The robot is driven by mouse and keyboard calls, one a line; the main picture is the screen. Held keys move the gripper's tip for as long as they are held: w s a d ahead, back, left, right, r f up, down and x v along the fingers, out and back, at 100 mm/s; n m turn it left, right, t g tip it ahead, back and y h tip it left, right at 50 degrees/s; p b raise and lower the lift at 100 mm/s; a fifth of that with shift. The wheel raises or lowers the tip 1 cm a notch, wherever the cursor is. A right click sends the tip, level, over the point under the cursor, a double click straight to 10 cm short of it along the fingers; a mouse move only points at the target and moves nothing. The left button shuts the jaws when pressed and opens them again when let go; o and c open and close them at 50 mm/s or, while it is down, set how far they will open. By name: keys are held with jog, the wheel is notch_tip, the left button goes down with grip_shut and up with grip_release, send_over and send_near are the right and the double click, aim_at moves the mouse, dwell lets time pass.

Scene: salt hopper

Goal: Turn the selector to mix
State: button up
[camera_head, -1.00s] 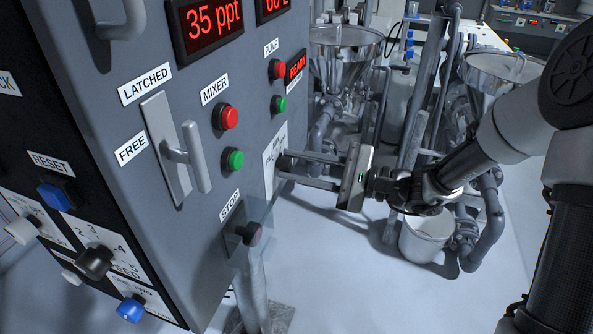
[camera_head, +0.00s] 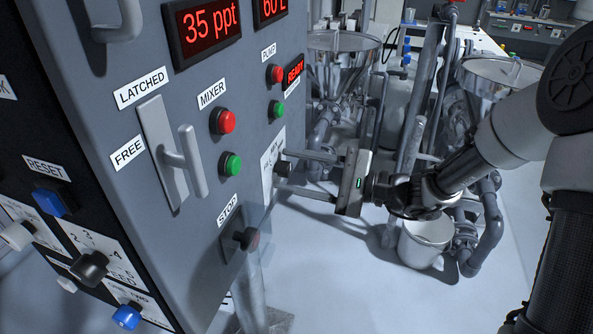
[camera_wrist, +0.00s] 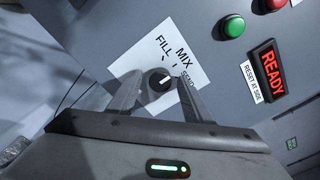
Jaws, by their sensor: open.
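The selector (camera_wrist: 159,80) is a small dark round knob with a white pointer mark. It sits on a white plate (camera_wrist: 150,57) lettered FILL, MIX and SEND. The mark slants up and to the right in the wrist view; I cannot tell exactly which word it meets. In the head view the knob (camera_head: 283,169) shows at the right edge of the grey panel, its plate (camera_head: 270,163) partly hidden. My gripper (camera_head: 291,172) is open, with one finger on each side of the knob. In the wrist view the fingers stand apart from it, with gaps visible.
The grey control panel (camera_head: 214,65) carries red and green buttons, a stop knob (camera_head: 246,238) below, and a latch handle (camera_head: 184,160) jutting out left of my gripper. Hoppers (camera_head: 343,42) and pipes stand behind, with a white bucket (camera_head: 424,240) on the floor under my arm.

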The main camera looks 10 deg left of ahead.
jog(key=s+d+p, duration=0.1)
jog(key=d+p, duration=0.1)
jog(key=d, duration=1.5)
jog(key=shift+s+d+p, duration=0.2)
jog(key=shift+p, duration=0.15)
